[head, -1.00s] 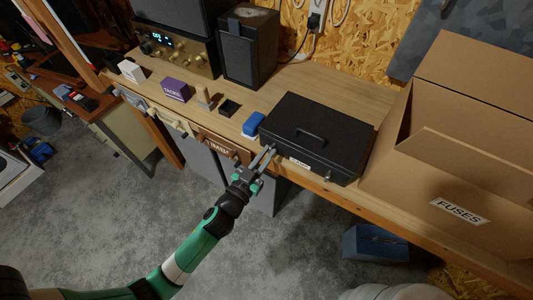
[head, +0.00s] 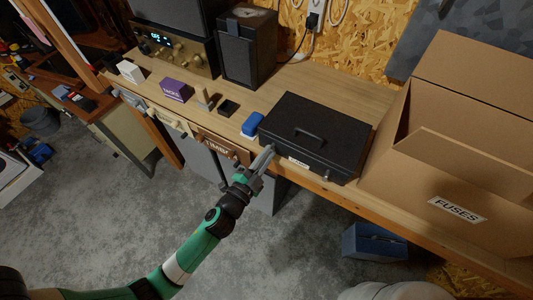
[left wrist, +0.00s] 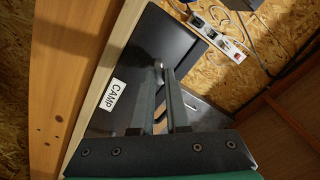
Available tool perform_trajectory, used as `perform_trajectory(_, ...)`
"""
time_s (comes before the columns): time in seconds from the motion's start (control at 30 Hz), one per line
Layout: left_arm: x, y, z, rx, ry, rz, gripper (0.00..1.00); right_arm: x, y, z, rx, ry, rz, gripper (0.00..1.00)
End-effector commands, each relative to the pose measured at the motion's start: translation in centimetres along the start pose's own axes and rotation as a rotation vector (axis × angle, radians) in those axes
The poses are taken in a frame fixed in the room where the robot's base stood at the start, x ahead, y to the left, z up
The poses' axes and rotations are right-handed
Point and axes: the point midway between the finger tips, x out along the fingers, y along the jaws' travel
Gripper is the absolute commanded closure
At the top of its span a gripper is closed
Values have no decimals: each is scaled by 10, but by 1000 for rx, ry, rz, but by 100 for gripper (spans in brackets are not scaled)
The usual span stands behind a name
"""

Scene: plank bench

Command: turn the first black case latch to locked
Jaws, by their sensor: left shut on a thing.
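The black case (head: 342,132) lies closed on the bench, handle on its lid and a white label on its front. In the left wrist view the case (left wrist: 112,120) shows its label, CAMP. My left gripper (head: 270,149) is at the left end of the case's front, its fingers closed on the first latch. In the left wrist view the fingertips (left wrist: 163,70) meet around this small latch (left wrist: 158,65), which they mostly hide, so its angle cannot be told. A second small latch (head: 327,174) shows at the right of the front. My right gripper is not in view.
A blue object (head: 252,124) sits just left of the case. A small black tray (head: 229,107), a purple box (head: 175,91) and a white box (head: 130,71) stand farther left. An open FUSES carton (head: 440,165) stands close on the right. A speaker (head: 247,48) is behind.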

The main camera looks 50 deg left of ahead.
Motion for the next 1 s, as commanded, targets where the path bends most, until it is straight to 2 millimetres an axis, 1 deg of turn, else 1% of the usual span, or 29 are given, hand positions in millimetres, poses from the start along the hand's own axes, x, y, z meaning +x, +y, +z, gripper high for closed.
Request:
perform_trajectory(0.2,0,0,-1,205,1,0,100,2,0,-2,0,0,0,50)
perform_trajectory(0.5,0,2,0,462,1,0,100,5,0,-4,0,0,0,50)
perform_trajectory(0.7,0,2,0,580,1,0,100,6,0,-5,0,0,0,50)
perform_trajectory(1.0,0,3,0,664,2,-1,100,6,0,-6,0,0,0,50)
